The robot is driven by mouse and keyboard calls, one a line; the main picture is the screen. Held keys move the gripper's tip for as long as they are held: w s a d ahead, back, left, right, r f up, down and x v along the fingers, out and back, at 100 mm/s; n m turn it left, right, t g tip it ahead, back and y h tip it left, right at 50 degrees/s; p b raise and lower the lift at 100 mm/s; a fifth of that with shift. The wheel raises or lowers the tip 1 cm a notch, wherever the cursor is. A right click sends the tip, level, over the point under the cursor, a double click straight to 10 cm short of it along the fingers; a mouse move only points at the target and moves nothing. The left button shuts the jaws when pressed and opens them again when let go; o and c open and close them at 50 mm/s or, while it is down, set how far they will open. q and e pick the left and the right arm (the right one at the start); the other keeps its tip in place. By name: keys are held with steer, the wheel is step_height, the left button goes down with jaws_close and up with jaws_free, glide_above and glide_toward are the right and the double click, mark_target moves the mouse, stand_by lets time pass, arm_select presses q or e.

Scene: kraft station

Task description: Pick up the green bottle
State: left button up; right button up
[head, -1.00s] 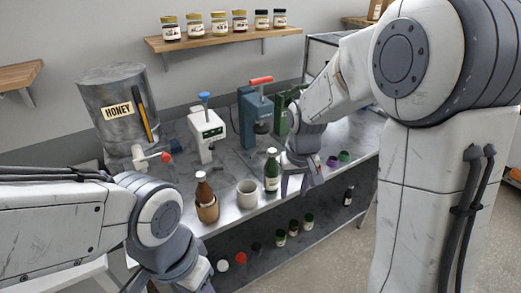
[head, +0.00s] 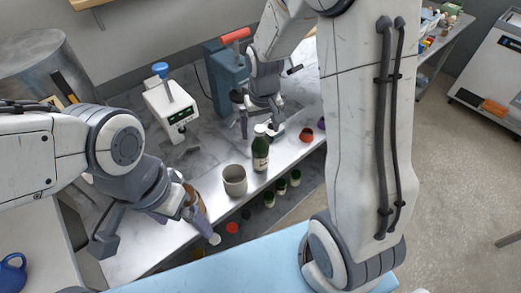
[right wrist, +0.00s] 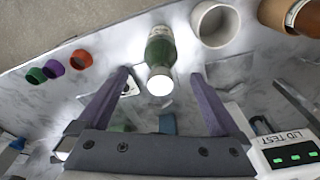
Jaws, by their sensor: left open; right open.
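The green bottle (head: 260,152) stands upright near the front edge of the grey counter, right of a grey cup. It has a pale label and a white cap. My right gripper (head: 261,124) is open just behind the bottle's top. In the right wrist view, the bottle (right wrist: 160,52) shows between the two fingertips (right wrist: 160,76), its cap toward me, with a gap on each side. I cannot tell whether its neck is between the fingers in depth. My left gripper (head: 155,226) is open at the counter's front left, away from the bottle.
The grey cup (head: 235,180) stands close left of the bottle. A brown cup (head: 196,205) is partly hidden by my left gripper. The white lid tester (head: 170,105) and a blue press (head: 226,80) stand behind.

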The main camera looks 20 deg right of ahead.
mark_target(260, 139)
steer(key=shift+a+f, duration=0.1)
steer(key=shift+f, duration=0.2)
steer(key=f, duration=0.1)
steer(key=f+p, duration=0.1)
steer(key=f, duration=0.1)
steer(key=f+p, duration=0.1)
steer(key=shift+w+f, duration=0.25)
steer(key=shift+w, duration=0.1)
steer(key=shift+f, duration=0.3)
steer(key=shift+w, duration=0.1)
jaws_close()
